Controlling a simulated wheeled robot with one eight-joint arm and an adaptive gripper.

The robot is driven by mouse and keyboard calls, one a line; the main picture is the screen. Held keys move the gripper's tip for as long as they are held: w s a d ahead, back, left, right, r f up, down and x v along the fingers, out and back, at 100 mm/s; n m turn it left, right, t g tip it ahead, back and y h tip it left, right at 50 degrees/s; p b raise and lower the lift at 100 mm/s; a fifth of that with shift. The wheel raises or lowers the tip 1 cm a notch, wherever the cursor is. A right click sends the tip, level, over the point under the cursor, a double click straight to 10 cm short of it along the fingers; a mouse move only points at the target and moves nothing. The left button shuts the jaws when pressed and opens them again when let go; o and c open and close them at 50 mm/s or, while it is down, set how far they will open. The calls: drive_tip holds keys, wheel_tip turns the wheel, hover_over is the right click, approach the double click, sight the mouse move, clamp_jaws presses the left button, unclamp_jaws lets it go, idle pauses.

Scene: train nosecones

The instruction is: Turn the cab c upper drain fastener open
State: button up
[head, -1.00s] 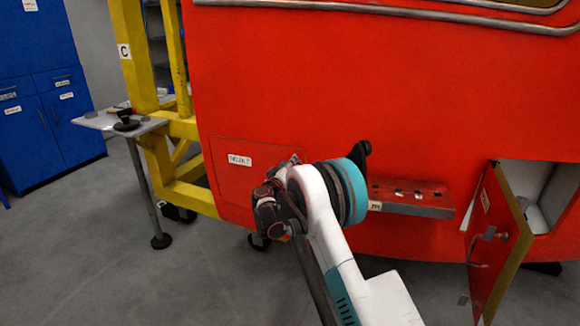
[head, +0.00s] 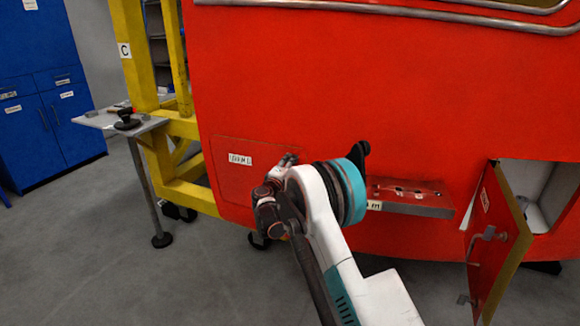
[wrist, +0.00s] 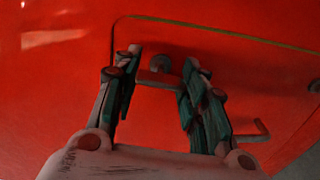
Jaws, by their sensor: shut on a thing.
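The drain panel (head: 235,188), a red hatch with a white label, is shut in the red nosecone's lower left. My gripper (head: 288,160) is at its upper right corner, partly hidden behind my wrist. The fastener's exact angle is hard to tell. A second fastener, a thin bent handle (wrist: 256,132), shows lower right in the wrist view.
A red step (head: 410,208) juts out right of my arm. An open hatch door (head: 492,245) hangs at the far right. A small grey table (head: 95,120) and a yellow frame (head: 132,50) marked C stand left. Floor at lower left is clear.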

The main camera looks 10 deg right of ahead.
drive_tip(key=shift+n, duration=0.4)
drive_tip(key=o, duration=1.1)
drive_tip(key=v, duration=1.2)
